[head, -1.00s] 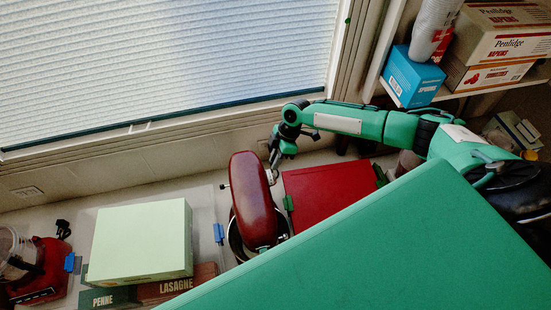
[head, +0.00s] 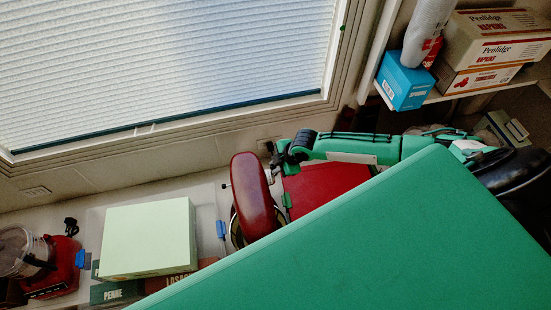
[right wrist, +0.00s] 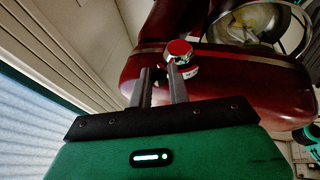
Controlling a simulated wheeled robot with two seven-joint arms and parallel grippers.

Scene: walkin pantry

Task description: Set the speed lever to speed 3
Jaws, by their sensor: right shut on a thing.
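The red stand mixer (head: 254,198) stands on the counter in the head view, with its long rounded head over a bowl. Its dark red body (right wrist: 225,85) fills much of the right wrist view. My right gripper (head: 273,170) is at the mixer's window-side end. In the right wrist view my right gripper (right wrist: 161,75) has its two fingers close together beside the mixer body, shut on the speed lever; the grip itself is hard to make out. A red-topped silver knob (right wrist: 179,50) shows just past the right fingertip. My left gripper is not in view.
A red box (head: 325,185) lies right of the mixer, under my right forearm. A pale green box (head: 148,238) and a red appliance (head: 62,268) stand to the left. The window wall (head: 120,170) runs close behind. A shelf with cartons (head: 492,50) is at upper right.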

